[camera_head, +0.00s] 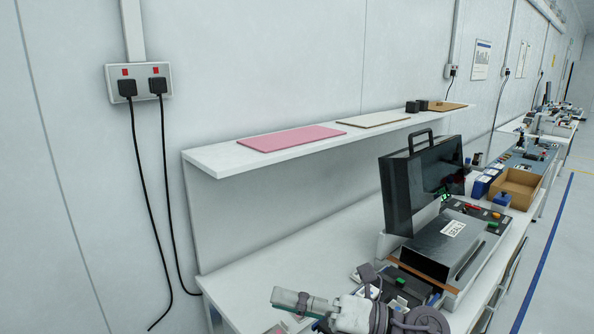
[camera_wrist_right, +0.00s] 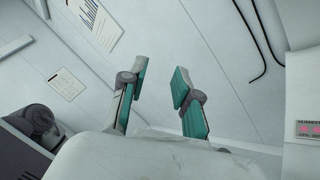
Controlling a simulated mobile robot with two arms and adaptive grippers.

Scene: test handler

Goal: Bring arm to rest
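My right gripper (camera_head: 290,302) shows at the bottom of the head view, with my grey and white wrist to its right. It is held over the front of the white bench (camera_head: 262,266). In the right wrist view its two teal-padded fingers (camera_wrist_right: 160,82) stand apart with an empty gap, the white wall behind them. The black test handler (camera_head: 458,238) stands on the bench right of the gripper, its dark lid with a handle (camera_head: 400,190) raised. My left gripper is in neither view.
A white shelf (camera_head: 216,158) above the bench holds a pink board (camera_head: 290,138) and a pale board (camera_head: 373,119). A cardboard box (camera_head: 518,190) stands behind the handler. Two black cables (camera_head: 148,200) hang from the wall socket. The bench left of the handler is largely clear.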

